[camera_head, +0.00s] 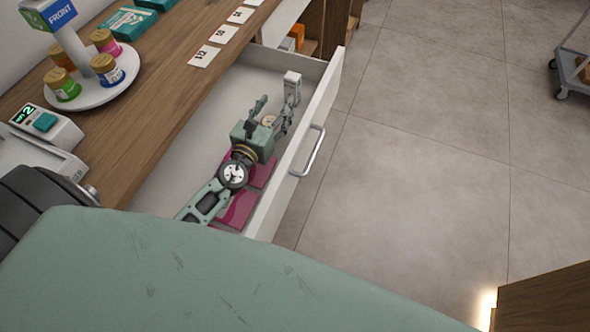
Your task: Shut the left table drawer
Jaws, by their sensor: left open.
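The white table drawer (318,125) is pulled out from under the wooden counter, with a metal bar handle (308,152) on its front. My left gripper (271,108) is over the open drawer, behind the front panel, with its fingers spread and pointing toward the drawer's far end. It appears to hold nothing. I cannot tell whether it touches anything in the drawer. Magenta flat boxes (236,207) lie in the drawer, partly hidden under my left arm. A small white item (292,80) stands near the fingertips. My right gripper is not in view.
The counter (150,115) holds a round white stand (98,92) with several gold-lidded jars, a small device with a green display (45,124), and white number cards (204,56). The tiled floor right of the drawer is clear; a cart (574,70) stands far right.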

